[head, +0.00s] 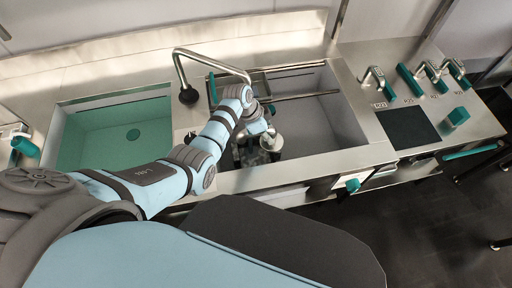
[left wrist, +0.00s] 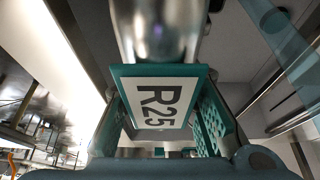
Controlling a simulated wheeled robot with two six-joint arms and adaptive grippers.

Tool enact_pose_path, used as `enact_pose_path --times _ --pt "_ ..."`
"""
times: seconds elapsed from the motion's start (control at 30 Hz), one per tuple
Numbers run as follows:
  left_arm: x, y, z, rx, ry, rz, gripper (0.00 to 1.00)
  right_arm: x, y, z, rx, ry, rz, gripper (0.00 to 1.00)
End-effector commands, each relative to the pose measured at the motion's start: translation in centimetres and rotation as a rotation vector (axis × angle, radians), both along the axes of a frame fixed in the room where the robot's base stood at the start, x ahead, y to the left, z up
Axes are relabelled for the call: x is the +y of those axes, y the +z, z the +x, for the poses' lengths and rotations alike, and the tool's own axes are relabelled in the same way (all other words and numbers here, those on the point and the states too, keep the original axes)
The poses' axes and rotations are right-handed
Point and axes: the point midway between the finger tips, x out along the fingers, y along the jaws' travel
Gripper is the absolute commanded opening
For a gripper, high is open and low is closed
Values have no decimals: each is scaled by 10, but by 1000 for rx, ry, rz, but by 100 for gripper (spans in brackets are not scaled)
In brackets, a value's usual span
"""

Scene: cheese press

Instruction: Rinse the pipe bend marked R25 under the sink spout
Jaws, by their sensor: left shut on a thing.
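My left gripper (head: 262,148) is over the front left part of the right sink basin (head: 345,120). In the left wrist view it is shut on the pipe bend (left wrist: 158,30), by a teal block with a white R25 plate (left wrist: 156,102). The bend is shiny metal, and its upper end runs out of that view. In the head view a metal part of it shows at the gripper, partly hidden by my arm. The sink spout (head: 212,63) arches from behind, its tip near my wrist. I cannot tell whether water runs. My right gripper is not in view.
A left basin (head: 105,130) with a teal inside lies beside my arm. On the right counter stand other pipe bends (head: 375,78) (head: 432,70), a teal holder (head: 410,80), a dark mat (head: 408,127) and a teal block (head: 456,117). The right part of the right basin is clear.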

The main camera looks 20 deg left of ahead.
Motion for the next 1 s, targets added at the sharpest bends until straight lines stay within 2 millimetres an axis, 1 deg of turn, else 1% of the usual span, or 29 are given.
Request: enact_pose_path --times 0.37,0.43,0.47,0.63,0.7,1.0 --pt "0 1 1 -2 -1 -1 0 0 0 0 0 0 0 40" --pt "0 5 1 -2 -1 -1 0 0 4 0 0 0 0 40" --pt "0 9 1 -2 -1 -1 0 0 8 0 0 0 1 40" --pt "-2 40 1 -2 -1 -1 0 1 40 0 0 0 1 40" --pt "-4 46 2 -6 -2 -2 0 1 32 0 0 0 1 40" --pt "-7 95 2 -6 0 -1 0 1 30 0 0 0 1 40"
